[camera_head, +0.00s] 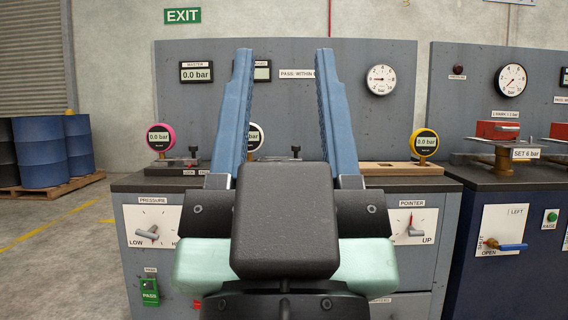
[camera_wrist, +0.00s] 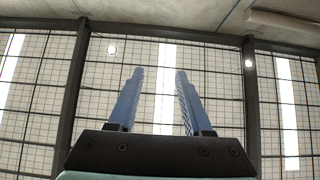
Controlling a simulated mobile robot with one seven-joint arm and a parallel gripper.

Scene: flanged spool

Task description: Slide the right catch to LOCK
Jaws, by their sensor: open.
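My gripper (camera_head: 284,54) is open and empty, its two blue fingers pointing up in front of the bench in the head view. It also shows in the wrist view (camera_wrist: 159,72), against the ceiling. A small black knob (camera_head: 193,151) stands on a dark plate by the pink gauge, and another black knob (camera_head: 295,150) shows between my fingers, by a white gauge. Either may be part of a catch; I cannot tell which is the right catch. Small labels near the left knob are too small to read surely. My gripper hides part of the bench top.
A pink gauge (camera_head: 159,138) and a yellow gauge (camera_head: 424,143) stand on the bench (camera_head: 134,183), with a grey back panel (camera_head: 350,58) behind. A second, blue bench (camera_head: 470,230) is at right. Blue drums (camera_head: 40,150) stand at left, with open floor (camera_head: 60,270) before them.

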